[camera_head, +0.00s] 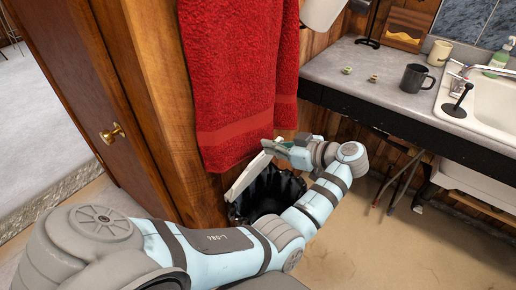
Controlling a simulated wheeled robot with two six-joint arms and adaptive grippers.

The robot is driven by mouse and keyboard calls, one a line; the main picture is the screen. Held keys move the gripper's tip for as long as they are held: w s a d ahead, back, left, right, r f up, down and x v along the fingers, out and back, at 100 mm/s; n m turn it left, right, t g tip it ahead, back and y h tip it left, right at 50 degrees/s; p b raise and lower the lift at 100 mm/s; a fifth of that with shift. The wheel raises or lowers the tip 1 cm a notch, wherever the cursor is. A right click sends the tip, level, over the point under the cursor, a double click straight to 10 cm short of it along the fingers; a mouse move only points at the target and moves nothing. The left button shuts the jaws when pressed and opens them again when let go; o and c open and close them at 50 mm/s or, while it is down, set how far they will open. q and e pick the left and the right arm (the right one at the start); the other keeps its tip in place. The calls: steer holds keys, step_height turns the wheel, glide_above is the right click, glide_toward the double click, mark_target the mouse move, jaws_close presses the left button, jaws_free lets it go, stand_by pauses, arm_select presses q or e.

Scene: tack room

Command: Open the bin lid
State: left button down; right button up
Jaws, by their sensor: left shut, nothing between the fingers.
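The bin (268,205) stands on the floor beneath the red towel, against the wooden cabinet. Its mouth shows a black liner and a dark inside. The pale lid (247,177) is raised and steeply tilted at the bin's left side, so the mouth is exposed. My left gripper (278,147) is shut and empty, above the bin by the lid's upper end; I cannot tell whether it touches the lid. My left forearm passes in front of the bin's right side and hides part of it. My right gripper is not in view.
The red towel (238,75) hangs just behind the bin and gripper. A wooden cabinet (110,90) with a brass knob is at the left. The counter (345,68) at the right holds a dark mug (414,77) and a sink (485,105). Floor at the lower right is clear.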

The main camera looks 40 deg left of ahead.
mark_target(255, 160)
arm_select(q)
steer(key=a+f, duration=0.2)
steer(key=a, duration=0.1)
steer(key=a+f+b, duration=0.1)
steer(key=a+f, duration=0.2)
steer(key=shift+s+a+f, duration=0.2)
steer(key=shift+a+f, duration=0.05)
steer(key=shift+f, duration=0.1)
steer(key=shift+d, duration=0.5)
steer(key=shift+f, duration=0.1)
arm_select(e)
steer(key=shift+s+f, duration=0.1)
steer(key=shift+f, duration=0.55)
arm_select(q)
steer(key=shift+a, duration=0.1)
steer(key=shift+s+f, duration=0.1)
